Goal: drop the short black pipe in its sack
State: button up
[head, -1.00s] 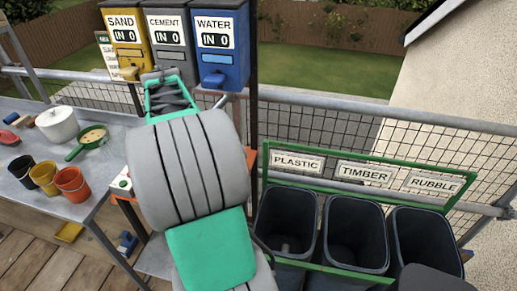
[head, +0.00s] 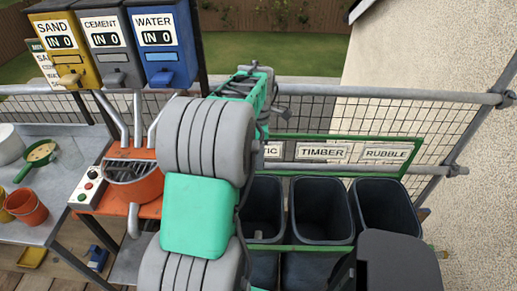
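The dark sacks stand in a green frame at the right, the left one (head: 263,200) under a half-hidden sign ending in "TIC", the middle one (head: 321,200) under TIMBER, the right one (head: 388,205) under RUBBLE. I cannot make out my gripper's fingers there. I see no short black pipe; whether my gripper holds it is hidden.
An orange mixer (head: 132,190) with a grate stands left of my arm, below the SAND, CEMENT and WATER dispensers (head: 115,45). A grey bench (head: 62,190) with buckets is at the far left. A mesh guardrail (head: 400,93) runs behind the sacks, with a rough wall (head: 440,50) beyond.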

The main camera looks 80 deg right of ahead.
notch_tip(320, 180, down, 3)
jog(key=shift+f+b, duration=0.1)
jog(key=shift+b, duration=0.6)
jog(key=o, duration=1.4)
jog(key=shift+c, duration=0.2)
notch_tip(320, 180, up, 8)
jog(key=shift+b, duration=0.35)
